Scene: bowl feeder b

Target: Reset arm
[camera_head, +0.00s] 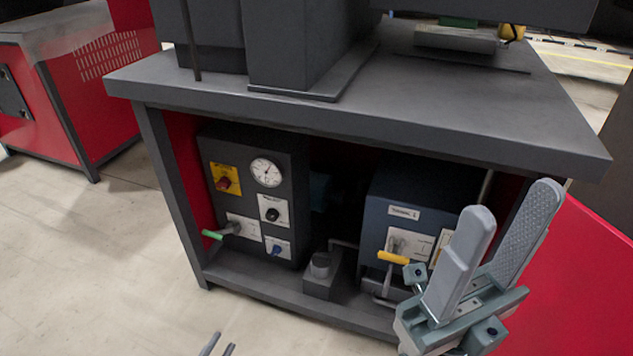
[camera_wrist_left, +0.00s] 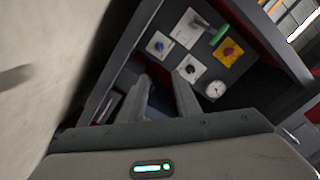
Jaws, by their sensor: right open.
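My right gripper (camera_head: 503,222) is large at the lower right in the head view. Its two grey fingers point up and stand apart with nothing between them. It is in front of the blue-grey box with the yellow-handled lever (camera_head: 393,257). Only the fingertips of my left gripper (camera_head: 219,347) show at the bottom edge of the head view, in front of the bench. In the left wrist view its two fingers (camera_wrist_left: 164,85) stand apart and empty. Beyond them is the control panel, with its green-handled lever (camera_wrist_left: 219,36) and dial gauge (camera_wrist_left: 215,89).
The dark bench (camera_head: 360,95) has an overhanging top and open shelf. The control panel (camera_head: 287,157) and a small grey block (camera_head: 322,277) are on the shelf. Red cabinets stand at left (camera_head: 99,85) and right (camera_head: 572,290). The floor (camera_head: 90,260) at left is clear.

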